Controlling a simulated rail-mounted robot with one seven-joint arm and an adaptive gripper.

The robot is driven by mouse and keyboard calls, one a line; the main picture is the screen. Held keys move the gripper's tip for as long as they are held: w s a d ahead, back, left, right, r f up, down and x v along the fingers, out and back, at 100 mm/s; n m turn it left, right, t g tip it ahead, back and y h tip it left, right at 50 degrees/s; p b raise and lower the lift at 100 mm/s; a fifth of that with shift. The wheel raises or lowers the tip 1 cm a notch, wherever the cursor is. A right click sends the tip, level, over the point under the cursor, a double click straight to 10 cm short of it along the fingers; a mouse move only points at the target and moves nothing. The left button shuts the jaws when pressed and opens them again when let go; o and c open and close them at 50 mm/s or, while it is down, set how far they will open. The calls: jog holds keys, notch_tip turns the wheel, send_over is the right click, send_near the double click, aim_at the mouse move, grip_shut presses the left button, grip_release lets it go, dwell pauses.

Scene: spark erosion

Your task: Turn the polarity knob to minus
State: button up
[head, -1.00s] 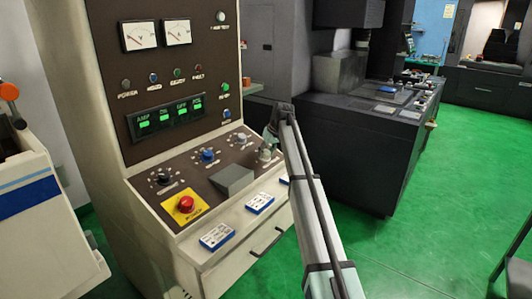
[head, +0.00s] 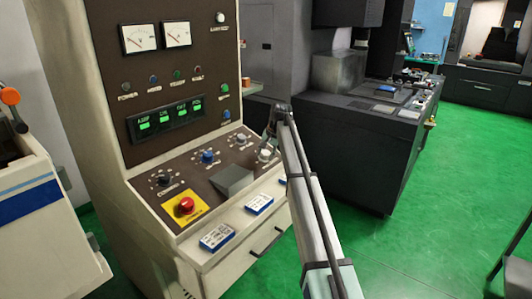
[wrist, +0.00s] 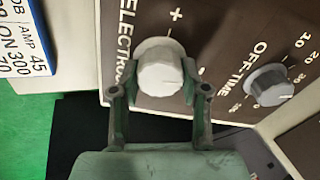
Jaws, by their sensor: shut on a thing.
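The white polarity knob (wrist: 160,66) is on the brown panel under the word ELECTRODE, with a plus mark beside it in the wrist view. In the head view the knob (head: 265,155) is at the right end of the sloping console. My gripper (wrist: 158,76) has one finger on each side of the knob and is shut on it. In the head view my gripper (head: 271,130) reaches the knob from above right. The minus mark is not visible, and part of the knob's rim is hidden by the fingers.
The grey OFF-TIME knob (wrist: 268,84) is close to my right finger in the wrist view. A blue knob (head: 207,157), a black knob (head: 164,179) and a red emergency button (head: 186,205) are further left. Blue-and-white cards (head: 217,237) lie along the ledge.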

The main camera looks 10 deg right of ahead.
jog(key=shift+f+m, duration=0.1)
jog(key=shift+m, duration=0.7)
jog(key=o, duration=1.1)
jog(key=shift+o, duration=0.2)
jog(key=v, duration=1.2)
